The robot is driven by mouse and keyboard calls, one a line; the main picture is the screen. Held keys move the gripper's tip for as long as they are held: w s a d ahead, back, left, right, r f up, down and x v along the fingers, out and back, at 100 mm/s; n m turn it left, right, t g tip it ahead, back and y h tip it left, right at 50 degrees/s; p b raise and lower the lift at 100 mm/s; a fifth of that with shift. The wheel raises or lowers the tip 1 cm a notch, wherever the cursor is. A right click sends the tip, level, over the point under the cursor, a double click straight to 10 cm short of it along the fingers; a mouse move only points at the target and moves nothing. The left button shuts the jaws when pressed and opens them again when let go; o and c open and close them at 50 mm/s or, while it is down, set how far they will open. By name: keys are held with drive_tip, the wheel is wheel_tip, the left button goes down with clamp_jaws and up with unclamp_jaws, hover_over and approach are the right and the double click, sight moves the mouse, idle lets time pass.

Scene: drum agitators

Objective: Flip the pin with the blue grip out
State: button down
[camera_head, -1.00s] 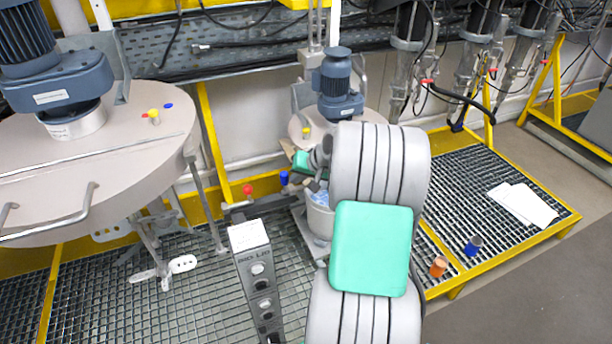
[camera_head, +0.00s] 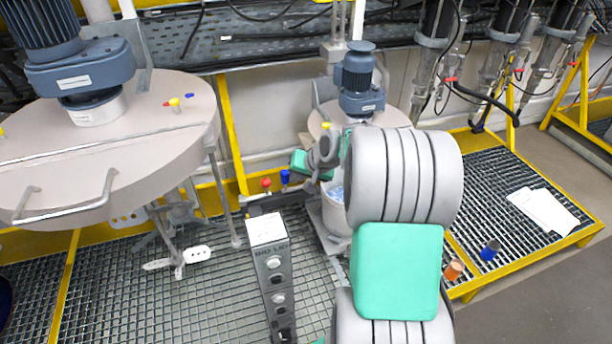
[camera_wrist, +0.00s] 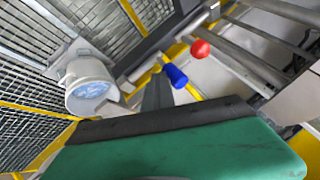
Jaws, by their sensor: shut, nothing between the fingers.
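My gripper (camera_head: 303,163) is shut and empty, close to the right of the blue grip in the head view. In the wrist view, my gripper (camera_wrist: 157,95) shows as a dark finger above a green pad. The grip appears apart from it, but contact is hard to judge.
A large lidded drum (camera_head: 120,140) fills the left. The grey control box (camera_head: 270,265) stands on the grating. A smaller mixer with a blue motor (camera_head: 360,80) and a bucket (camera_wrist: 90,88) are close to my arm. Papers (camera_head: 543,210) lie on the right platform.

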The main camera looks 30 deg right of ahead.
drive_tip(key=shift+a, duration=0.15)
drive_tip(key=s+d+r, duration=0.5)
drive_tip(key=s+r, duration=0.2)
drive_tip(key=s, duration=0.1)
drive_tip(key=shift+s+r+b, duration=0.15)
drive_tip(key=shift+r+b, duration=0.2)
drive_tip(key=shift+b, duration=0.05)
